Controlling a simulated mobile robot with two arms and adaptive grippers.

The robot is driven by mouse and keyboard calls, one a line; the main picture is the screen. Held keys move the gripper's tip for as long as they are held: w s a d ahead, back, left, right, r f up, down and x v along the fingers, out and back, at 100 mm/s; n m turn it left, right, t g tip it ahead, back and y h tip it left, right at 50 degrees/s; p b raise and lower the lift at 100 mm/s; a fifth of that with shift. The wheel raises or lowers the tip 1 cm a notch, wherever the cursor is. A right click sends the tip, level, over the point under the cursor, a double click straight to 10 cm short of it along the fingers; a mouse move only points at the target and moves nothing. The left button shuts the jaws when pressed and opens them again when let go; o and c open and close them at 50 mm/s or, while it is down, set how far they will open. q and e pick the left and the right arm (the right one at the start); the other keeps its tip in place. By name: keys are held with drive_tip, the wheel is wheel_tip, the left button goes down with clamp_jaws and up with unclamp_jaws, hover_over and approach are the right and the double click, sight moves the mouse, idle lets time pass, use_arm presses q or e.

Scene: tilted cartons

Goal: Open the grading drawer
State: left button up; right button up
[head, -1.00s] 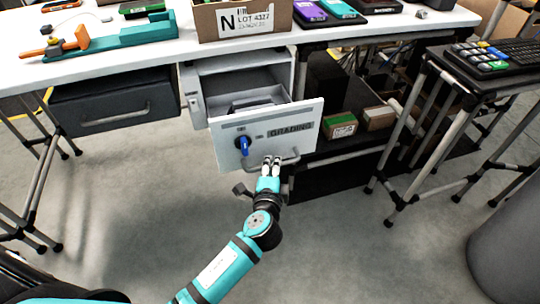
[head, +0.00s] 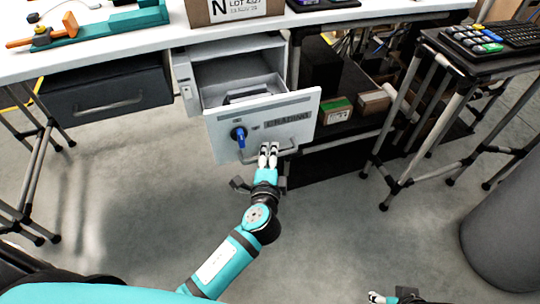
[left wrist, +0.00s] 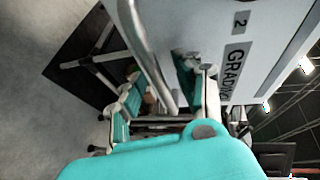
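The grading drawer (head: 228,150), with a pale front, a dark GRADING label and a blue knob, stands pulled out of its cabinet under the bench. Its inside shows, with a dark item in it. My left gripper (head: 268,156) is at the bar handle (head: 287,151) low on the front. My right gripper (head: 377,298) shows only in part at the bottom edge, away from the drawer.
A dark grey drawer (head: 75,97) at the left is closed. A carton (head: 200,12) stands on the white bench (head: 120,42). Small boxes (head: 337,111) lie on a low shelf at right. A side table (head: 455,55) and a grey bin (head: 505,240) are at right. Open floor lies in front.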

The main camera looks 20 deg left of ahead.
use_arm(q)
drive_tip(key=v, duration=1.2)
